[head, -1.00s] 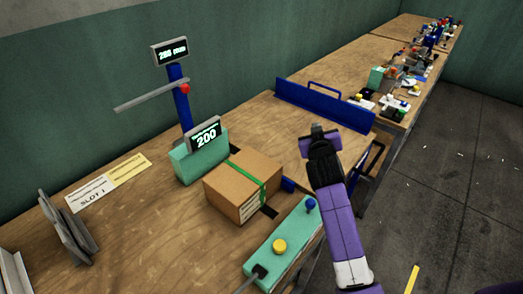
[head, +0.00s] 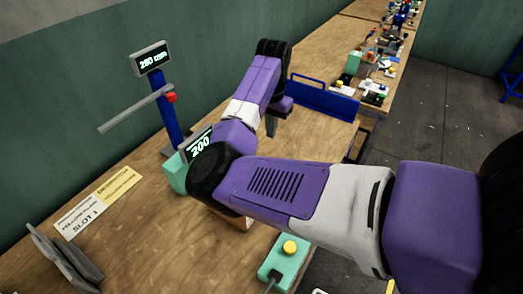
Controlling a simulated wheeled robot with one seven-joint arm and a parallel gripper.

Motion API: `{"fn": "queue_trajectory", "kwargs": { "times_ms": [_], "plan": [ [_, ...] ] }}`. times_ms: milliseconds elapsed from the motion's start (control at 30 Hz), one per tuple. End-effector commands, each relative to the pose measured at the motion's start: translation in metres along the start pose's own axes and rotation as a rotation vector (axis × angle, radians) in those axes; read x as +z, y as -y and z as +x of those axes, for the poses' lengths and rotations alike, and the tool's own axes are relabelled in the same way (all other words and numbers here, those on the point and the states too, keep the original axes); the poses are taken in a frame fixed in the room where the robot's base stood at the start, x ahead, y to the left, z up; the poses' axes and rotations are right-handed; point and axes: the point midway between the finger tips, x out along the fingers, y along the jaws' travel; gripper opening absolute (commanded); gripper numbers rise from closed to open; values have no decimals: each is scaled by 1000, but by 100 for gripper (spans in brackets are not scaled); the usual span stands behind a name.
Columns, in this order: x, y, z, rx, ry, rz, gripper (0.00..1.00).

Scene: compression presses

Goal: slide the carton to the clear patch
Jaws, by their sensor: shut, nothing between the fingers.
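The brown carton (head: 236,221) is almost wholly hidden behind my arm in the head view. Only a sliver of its lower side shows below my elbow, on the wooden bench (head: 150,235). My gripper (head: 271,128) points down over the bench, beyond the elbow and short of the blue rail. Its fingers are shut and empty, apart from the visible part of the carton. Whether it touches the hidden part cannot be seen. No patch is clearly marked as the clear one; bare wood shows around the labels.
A teal button box (head: 270,268) is in front. A blue rail (head: 323,99) edges the far end.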

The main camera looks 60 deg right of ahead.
Motion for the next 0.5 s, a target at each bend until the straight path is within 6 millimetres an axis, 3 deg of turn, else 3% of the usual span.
{"fn": "queue_trajectory", "kwargs": {
  "times_ms": [167, 500],
  "plan": [
    [2, 0, 16, 2, 10, 0, 0],
    [2, 0, 81, 1, 8, -1, 0]
  ]
}}
